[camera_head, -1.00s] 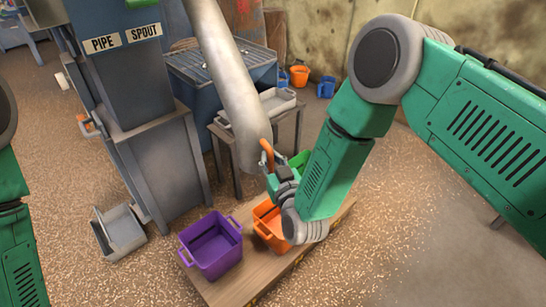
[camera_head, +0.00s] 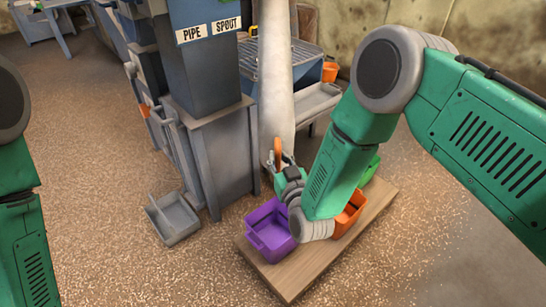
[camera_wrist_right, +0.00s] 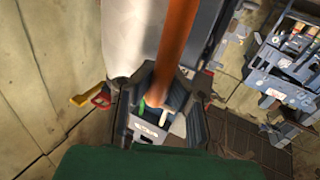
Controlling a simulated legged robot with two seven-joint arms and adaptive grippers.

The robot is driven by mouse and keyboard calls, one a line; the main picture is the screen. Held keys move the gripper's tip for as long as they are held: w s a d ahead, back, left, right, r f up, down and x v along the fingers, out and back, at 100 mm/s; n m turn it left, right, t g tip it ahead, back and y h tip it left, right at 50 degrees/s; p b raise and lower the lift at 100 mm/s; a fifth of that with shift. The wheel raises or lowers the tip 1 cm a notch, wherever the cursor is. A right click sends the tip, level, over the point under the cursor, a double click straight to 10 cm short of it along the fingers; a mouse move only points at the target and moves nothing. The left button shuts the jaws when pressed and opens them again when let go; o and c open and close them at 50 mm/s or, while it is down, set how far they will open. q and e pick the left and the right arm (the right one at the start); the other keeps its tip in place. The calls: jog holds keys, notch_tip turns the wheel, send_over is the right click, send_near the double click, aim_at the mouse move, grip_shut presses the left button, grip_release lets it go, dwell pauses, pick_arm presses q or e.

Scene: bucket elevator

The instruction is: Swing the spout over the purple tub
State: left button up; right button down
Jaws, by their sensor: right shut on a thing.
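The grey spout (camera_head: 275,85) hangs down beside the blue-grey cabinet labelled PIPE SPOUT. An orange handle (camera_head: 278,150) sits at its lower end. My right gripper (camera_head: 284,168) is shut on this handle; in the right wrist view the orange handle (camera_wrist_right: 178,45) runs between the fingers, beside the pale spout (camera_wrist_right: 130,40). The purple tub (camera_head: 268,238) stands at the left end of a wooden board. The spout's lower end appears above and behind the tub in the head view; whether it is directly over it I cannot tell. My left gripper is out of view.
An orange tub (camera_head: 349,215) and a green tub (camera_head: 370,170) stand farther along the wooden board (camera_head: 300,268). A grey tray (camera_head: 172,218) lies on the floor at left. The labelled cabinet (camera_head: 212,125) stands close left of the spout. Floor in front is clear.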

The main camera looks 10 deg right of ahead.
jog(key=shift+s+a+f, duration=0.2)
jog(key=shift+s+a, duration=0.05)
jog(key=shift+a, duration=0.2)
jog(key=c, duration=1.5)
grip_release()
jog(key=shift+a, duration=0.2)
jog(key=shift+w+a+r, duration=0.15)
jog(key=shift+d, duration=0.45)
jog(key=s, duration=0.4)
jog(key=s+d, duration=0.1)
jog(key=s, duration=0.6)
jog(key=shift+s+d, duration=0.25)
jog(key=shift+s, duration=0.1)
